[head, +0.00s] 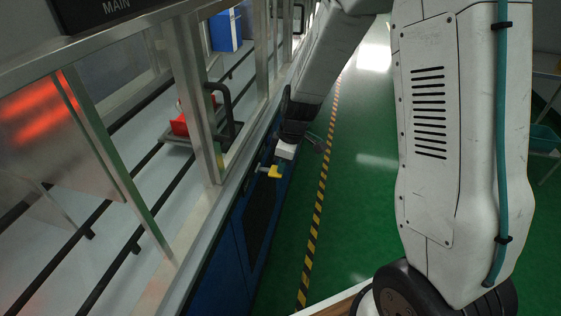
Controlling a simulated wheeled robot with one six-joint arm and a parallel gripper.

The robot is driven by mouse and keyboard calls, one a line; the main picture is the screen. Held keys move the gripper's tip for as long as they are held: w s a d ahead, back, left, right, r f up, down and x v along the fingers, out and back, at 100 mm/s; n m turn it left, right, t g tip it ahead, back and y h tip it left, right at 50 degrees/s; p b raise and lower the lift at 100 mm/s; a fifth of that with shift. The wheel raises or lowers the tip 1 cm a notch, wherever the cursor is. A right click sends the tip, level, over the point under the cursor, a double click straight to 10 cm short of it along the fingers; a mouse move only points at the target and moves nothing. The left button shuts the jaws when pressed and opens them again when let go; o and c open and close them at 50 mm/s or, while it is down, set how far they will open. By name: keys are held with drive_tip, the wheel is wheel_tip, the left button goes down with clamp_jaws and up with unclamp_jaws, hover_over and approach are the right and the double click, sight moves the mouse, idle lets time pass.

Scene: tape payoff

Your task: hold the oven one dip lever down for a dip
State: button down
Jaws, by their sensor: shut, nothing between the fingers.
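A small yellow lever-like handle (270,171) shows at the front of the blue cabinet, just under the metal rail of the line. I take it for the dip lever, but no label is readable. My gripper (281,160) is shut and empty, at the end of my arm, right above and beside the yellow piece. The fingertips are too small to make out, and I cannot tell whether they touch it. The oven shows at the left as a glowing orange-red heater (32,106) behind glass.
A metal frame with glass panels and a black door handle (222,112) stands close left of my gripper. A red item (179,125) and a blue box (226,30) sit inside. A yellow-black floor stripe (318,205) runs along clear green floor.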

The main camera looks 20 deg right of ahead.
drive_tip(key=shift+s+d+f, duration=0.2)
drive_tip(key=shift+f, duration=0.7)
drive_tip(key=shift+s+d+f, duration=0.15)
drive_tip(key=shift+f, duration=0.85)
idle(1.2)
drive_tip(key=s+d+r, duration=0.5)
drive_tip(key=d+r, duration=0.2)
drive_tip(key=r, duration=0.3)
drive_tip(key=shift+r, duration=0.35)
